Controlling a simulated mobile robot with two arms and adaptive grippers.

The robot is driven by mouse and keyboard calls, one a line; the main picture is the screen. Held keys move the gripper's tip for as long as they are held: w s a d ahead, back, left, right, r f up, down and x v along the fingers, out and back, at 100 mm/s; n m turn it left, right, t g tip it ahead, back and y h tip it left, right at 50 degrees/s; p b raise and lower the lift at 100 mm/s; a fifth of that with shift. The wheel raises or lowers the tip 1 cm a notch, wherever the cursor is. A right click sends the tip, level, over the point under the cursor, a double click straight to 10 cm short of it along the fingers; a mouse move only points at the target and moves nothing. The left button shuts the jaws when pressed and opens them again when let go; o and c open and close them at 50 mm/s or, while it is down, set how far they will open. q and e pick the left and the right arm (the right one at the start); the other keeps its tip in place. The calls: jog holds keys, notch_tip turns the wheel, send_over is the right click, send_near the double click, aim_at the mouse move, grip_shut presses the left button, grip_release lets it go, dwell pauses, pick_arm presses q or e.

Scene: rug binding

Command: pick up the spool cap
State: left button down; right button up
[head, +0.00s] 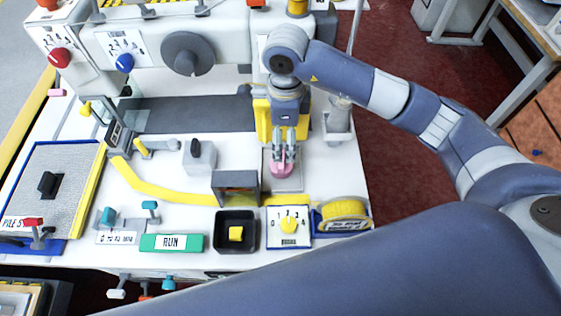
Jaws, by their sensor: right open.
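My right gripper (284,142) points straight down in front of the machine, with its fingers apart. A small pink round piece (282,169), which looks like the spool cap, sits right below and between the fingertips. It is over a grey plate (292,185) on the white table. The fingers hide part of its top, and I cannot tell whether they touch it. My left gripper is not in view.
The white sewing machine (220,35) stands behind the gripper. A dark grey box (236,188), a black tray (222,236) with a yellow piece, a numbered dial (289,226) and a yellow tape roll (343,210) stand nearer. My arm link covers the front right.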

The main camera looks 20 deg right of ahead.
aim_at(283, 157)
notch_tip(283, 157, down, 4)
jog(key=shift+a+r+p, duration=0.1)
jog(key=shift+r+p, duration=0.05)
jog(key=shift+p, duration=0.15)
jog(key=shift+f, duration=0.2)
jog(key=shift+a+f+p, duration=0.1)
jog(key=shift+f+p, duration=0.2)
jog(key=f, duration=0.1)
jog(key=f+p, duration=0.1)
jog(key=f, duration=0.1)
jog(key=shift+s+a+f, duration=0.25)
jog(key=shift+f+p, duration=0.3)
jog(key=shift+f, duration=0.25)
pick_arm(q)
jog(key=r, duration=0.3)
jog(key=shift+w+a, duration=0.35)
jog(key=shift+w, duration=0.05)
pick_arm(e)
jog(key=c, duration=1.1)
